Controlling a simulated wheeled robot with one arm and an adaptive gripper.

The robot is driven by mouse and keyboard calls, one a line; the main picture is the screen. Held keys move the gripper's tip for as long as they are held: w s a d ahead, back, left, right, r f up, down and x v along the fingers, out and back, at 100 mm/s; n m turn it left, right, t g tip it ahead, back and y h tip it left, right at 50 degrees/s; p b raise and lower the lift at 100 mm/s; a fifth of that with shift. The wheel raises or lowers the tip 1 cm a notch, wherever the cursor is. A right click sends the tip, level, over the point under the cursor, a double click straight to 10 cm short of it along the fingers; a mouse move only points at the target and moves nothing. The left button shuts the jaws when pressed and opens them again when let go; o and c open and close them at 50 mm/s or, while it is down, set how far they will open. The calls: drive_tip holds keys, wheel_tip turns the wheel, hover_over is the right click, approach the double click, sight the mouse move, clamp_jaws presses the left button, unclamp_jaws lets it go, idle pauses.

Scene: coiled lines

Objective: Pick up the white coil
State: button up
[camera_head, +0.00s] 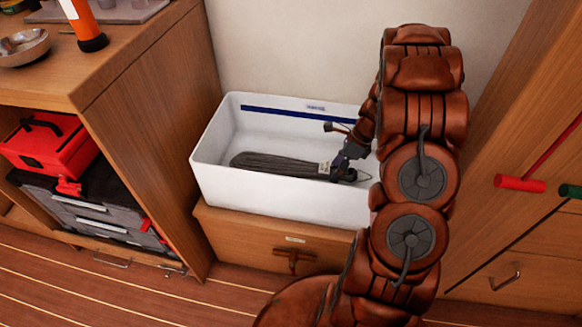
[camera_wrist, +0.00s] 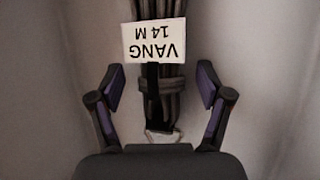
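No white coil shows in either view. A dark grey coil (camera_head: 275,164) lies in the white bin (camera_head: 275,192), with a pale tag (camera_head: 324,168) at its right end. In the wrist view the coil (camera_wrist: 170,100) runs up the middle, and its tag (camera_wrist: 154,40) reads "VANG 14 M" upside down. A dark strap and a metal ring sit below the tag. My gripper (camera_head: 340,151) is inside the bin at the coil's tagged end. In the wrist view my gripper (camera_wrist: 159,88) is open, one finger on each side of the coil, with gaps between.
The bin's walls rise around my gripper, and it stands on a wooden cabinet (camera_head: 235,228) against the wall. A wooden counter (camera_head: 135,50) is at left, with a red toolbox (camera_head: 45,140) under it. Red (camera_head: 520,184) and green handles are at right.

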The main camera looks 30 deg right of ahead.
clamp_jaws()
idle(0.4)
drive_tip(key=shift+r, duration=0.1)
wheel_tip(320, 180, up, 10)
drive_tip(key=shift+f+p, duration=0.1)
drive_tip(key=shift+p, duration=1.15)
